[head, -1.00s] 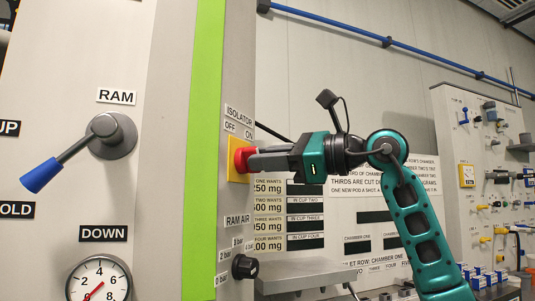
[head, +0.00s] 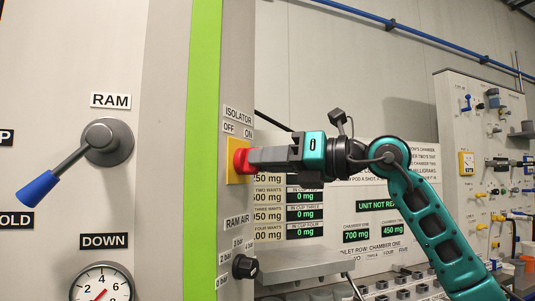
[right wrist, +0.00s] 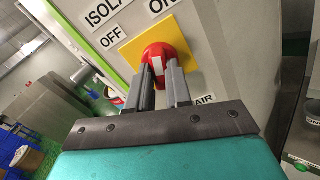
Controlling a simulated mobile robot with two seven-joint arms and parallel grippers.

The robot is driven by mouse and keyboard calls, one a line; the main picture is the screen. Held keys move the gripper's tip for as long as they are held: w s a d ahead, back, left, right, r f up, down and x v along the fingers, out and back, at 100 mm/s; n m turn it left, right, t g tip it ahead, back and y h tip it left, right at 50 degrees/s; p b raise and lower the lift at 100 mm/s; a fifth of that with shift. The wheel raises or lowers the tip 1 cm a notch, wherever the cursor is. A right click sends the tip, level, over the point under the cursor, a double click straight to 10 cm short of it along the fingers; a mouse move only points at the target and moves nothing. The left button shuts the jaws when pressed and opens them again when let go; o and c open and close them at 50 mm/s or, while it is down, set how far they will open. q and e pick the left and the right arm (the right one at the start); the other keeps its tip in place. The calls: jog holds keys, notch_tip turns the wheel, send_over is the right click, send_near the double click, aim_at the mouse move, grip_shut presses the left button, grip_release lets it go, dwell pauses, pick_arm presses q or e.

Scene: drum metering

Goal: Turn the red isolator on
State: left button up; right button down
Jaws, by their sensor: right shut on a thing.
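The red isolator knob (head: 240,160) sits on a yellow plate (head: 232,178) on the side of the grey cabinet, below the labels ISOLATOR, OFF and ON. My right gripper (head: 252,158) is shut on the knob. In the right wrist view, the two grey fingers (right wrist: 163,88) lie on either side of the red knob (right wrist: 166,58), which has a white mark on it. The yellow plate (right wrist: 134,52) shows behind it there. Display panels (head: 304,213) behind my arm are lit with green figures, such as 0 mg, 700 mg and 450 mg. My left gripper is not in view.
A RAM lever (head: 78,160) with a blue handle and a pressure gauge (head: 101,284) are on the cabinet front at left. A black RAM AIR knob (head: 245,266) is below the isolator. A grey shelf (head: 293,265) juts out under my right arm.

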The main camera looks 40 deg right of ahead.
pick_arm(q)
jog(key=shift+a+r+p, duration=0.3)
jog(key=shift+p, duration=0.35)
pick_arm(e)
jog(key=m, duration=0.4)
jog(key=shift+m, duration=0.4)
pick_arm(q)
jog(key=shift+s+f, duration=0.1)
pick_arm(e)
jog(key=shift+f, duration=0.1)
jog(key=c, duration=1)
grip_release()
jog(key=shift+c, duration=0.2)
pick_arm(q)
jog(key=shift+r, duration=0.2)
